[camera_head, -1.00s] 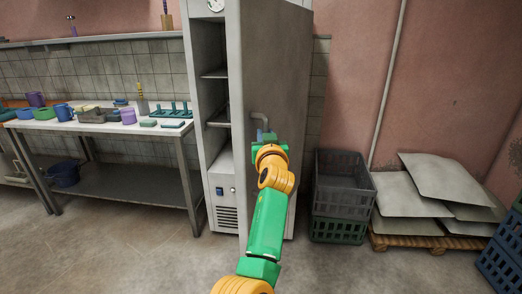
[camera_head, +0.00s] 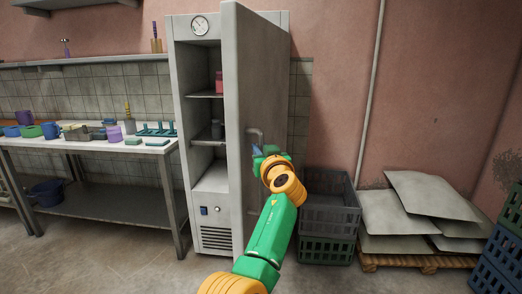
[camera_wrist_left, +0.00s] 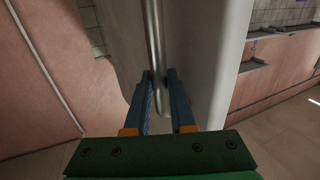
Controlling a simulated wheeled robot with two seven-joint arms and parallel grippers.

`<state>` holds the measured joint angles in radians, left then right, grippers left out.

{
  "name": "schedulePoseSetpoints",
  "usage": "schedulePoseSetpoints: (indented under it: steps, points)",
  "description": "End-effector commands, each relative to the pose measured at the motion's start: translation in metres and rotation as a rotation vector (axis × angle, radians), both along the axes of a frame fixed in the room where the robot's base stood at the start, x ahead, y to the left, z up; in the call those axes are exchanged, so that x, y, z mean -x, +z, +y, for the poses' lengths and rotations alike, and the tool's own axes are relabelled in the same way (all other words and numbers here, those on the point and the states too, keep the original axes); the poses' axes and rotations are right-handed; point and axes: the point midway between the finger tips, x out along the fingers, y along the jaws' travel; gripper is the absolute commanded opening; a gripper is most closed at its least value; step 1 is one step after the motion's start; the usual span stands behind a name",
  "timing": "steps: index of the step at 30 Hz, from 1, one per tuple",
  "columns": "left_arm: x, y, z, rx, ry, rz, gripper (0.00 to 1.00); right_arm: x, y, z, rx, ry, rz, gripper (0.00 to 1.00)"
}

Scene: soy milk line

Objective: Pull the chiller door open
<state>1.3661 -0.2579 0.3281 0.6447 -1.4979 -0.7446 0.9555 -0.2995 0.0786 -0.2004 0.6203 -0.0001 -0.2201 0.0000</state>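The chiller (camera_head: 186,115) is a tall pale cabinet with a gauge on top. Its door (camera_head: 268,75) stands open, swung out toward me, and the shelves inside show at its left. The grey bent handle (camera_head: 262,136) is on the door's right-hand face. My left gripper (camera_head: 257,152) is at the lower part of this handle. In the left wrist view the handle bar (camera_wrist_left: 154,35) runs down between the two blue fingertips of the left gripper (camera_wrist_left: 160,78), which look closed around it; the contact itself is dark. My right gripper is not in view.
A steel table (camera_head: 88,147) with cups and blocks stands left of the chiller. Dark and green crates (camera_head: 328,213) stand right of the door, and a pallet with grey sheets (camera_head: 418,262) lies beyond. The floor left of my arm is clear.

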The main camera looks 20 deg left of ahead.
Motion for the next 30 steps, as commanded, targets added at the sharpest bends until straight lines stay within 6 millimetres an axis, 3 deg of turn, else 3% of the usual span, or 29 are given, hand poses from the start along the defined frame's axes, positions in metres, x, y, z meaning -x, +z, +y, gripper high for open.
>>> schedulePoseSetpoints:
  steps: [1,4,17,30]
  points:
    - [0.000,0.007,0.000,-0.007,-0.003,-0.013,0.28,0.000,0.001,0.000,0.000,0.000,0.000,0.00]
    - [0.000,0.005,0.000,-0.006,-0.003,-0.010,0.52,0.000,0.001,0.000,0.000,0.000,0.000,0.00]
    - [0.006,-0.001,-0.005,-0.002,0.000,-0.006,0.52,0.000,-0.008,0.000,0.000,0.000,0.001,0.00]
    - [0.052,0.000,-0.038,-0.004,0.001,-0.007,0.52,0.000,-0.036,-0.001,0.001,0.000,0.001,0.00]
